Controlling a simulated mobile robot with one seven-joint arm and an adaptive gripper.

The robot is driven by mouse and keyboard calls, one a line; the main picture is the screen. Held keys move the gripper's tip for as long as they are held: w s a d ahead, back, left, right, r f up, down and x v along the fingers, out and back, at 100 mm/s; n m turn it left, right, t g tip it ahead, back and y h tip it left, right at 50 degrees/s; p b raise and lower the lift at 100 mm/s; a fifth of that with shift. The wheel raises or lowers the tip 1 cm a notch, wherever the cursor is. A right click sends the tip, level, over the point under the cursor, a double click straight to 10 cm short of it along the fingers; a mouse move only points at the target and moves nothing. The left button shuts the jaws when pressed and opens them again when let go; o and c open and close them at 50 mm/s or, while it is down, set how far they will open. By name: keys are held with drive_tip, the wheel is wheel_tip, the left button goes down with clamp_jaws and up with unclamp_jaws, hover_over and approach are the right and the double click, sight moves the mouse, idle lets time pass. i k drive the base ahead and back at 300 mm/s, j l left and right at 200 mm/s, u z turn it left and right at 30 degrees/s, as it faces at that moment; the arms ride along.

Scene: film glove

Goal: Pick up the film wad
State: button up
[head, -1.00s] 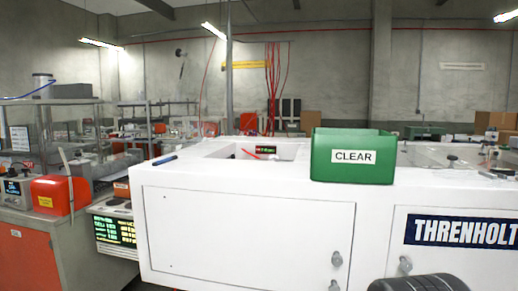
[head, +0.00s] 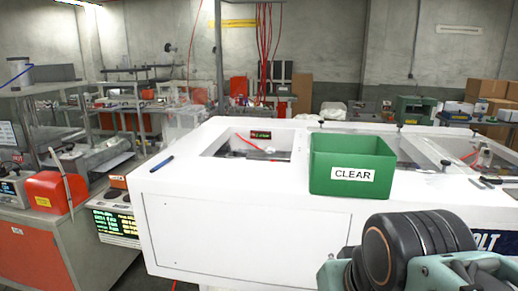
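I cannot make out the film wad for certain. A small pale, glinting shape (head: 270,151) lies in the recessed opening of the white machine, too small to identify. A white crumpled bundle (head: 334,110) shows behind the machine, and I cannot tell what it is. My black and teal arm parts show at the lower right, in front of the machine. No gripper fingertips are visible, so whether my gripper is open or holds anything is hidden.
The white machine (head: 245,225) fills the middle. A green bin (head: 318,165) labelled CLEAR stands on its top, right of the opening. A blue pen-like object (head: 161,164) lies at the top's left edge. An orange box (head: 57,192) sits on the left bench.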

sight(270, 151)
drive_tip(key=i+j+z, duration=0.3)
drive_tip(key=i+j, duration=0.2)
drive_tip(key=j, duration=0.15)
drive_tip(key=i+j+z, duration=0.1)
drive_tip(key=i+j, duration=0.15)
drive_tip(key=i+j+z, duration=0.15)
drive_tip(key=j, duration=0.3)
drive_tip(key=i+j+z, duration=0.15)
drive_tip(key=i+j, duration=0.15)
drive_tip(key=i+j+z, duration=0.15)
drive_tip(key=j, duration=0.4)
